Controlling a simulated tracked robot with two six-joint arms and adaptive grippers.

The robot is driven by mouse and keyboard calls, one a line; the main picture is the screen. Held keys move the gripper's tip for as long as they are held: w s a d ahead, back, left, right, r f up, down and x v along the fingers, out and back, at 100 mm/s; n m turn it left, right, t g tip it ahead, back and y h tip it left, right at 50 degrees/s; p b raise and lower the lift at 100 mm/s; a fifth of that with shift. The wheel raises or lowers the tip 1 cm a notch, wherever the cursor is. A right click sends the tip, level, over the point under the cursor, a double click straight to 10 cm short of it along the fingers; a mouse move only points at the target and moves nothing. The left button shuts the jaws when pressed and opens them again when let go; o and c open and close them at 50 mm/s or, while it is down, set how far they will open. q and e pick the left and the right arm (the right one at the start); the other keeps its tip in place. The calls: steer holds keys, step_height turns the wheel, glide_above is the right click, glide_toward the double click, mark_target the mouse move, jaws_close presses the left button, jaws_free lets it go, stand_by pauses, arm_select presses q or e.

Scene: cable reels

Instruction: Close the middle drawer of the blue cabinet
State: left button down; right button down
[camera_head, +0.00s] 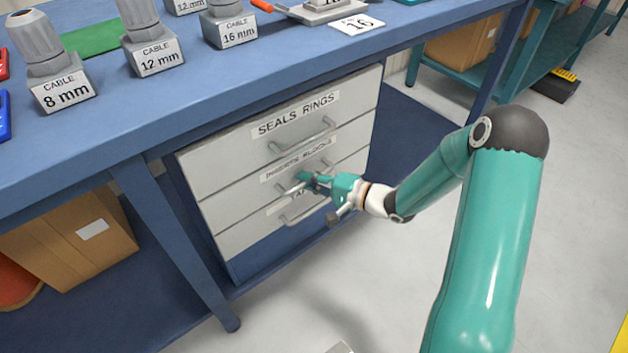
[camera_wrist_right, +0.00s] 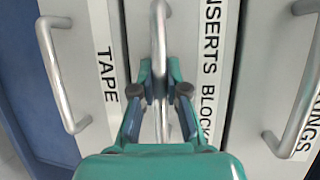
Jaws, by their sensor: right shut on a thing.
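The cabinet under the blue bench has three light-grey drawers with metal bar handles. The middle drawer (camera_head: 236,205), labelled INSERTS BLOCKS, looks about flush with the top drawer (camera_head: 228,150), labelled SEALS RINGS, and the bottom drawer (camera_head: 246,232); a small gap cannot be ruled out. My right gripper (camera_head: 307,181) is shut on the middle drawer's handle. In the right wrist view its teal fingers (camera_wrist_right: 160,80) close on both sides of the handle (camera_wrist_right: 159,28), between the TAPE and INSERTS BLOCKS labels. My left gripper is not in view.
The blue bench top (camera_head: 255,75) above holds several labelled cable pieces, such as the 8 mm one (camera_head: 66,92). A bench leg (camera_head: 180,240) stands left of the drawers, with a cardboard box (camera_head: 75,245) beyond it.

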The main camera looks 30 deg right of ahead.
steer(key=shift+w, duration=0.1)
steer(key=c, duration=1.2)
jaws_free()
steer(key=shift+w, duration=0.1)
steer(key=v, duration=1.2)
steer(key=shift+f, duration=0.15)
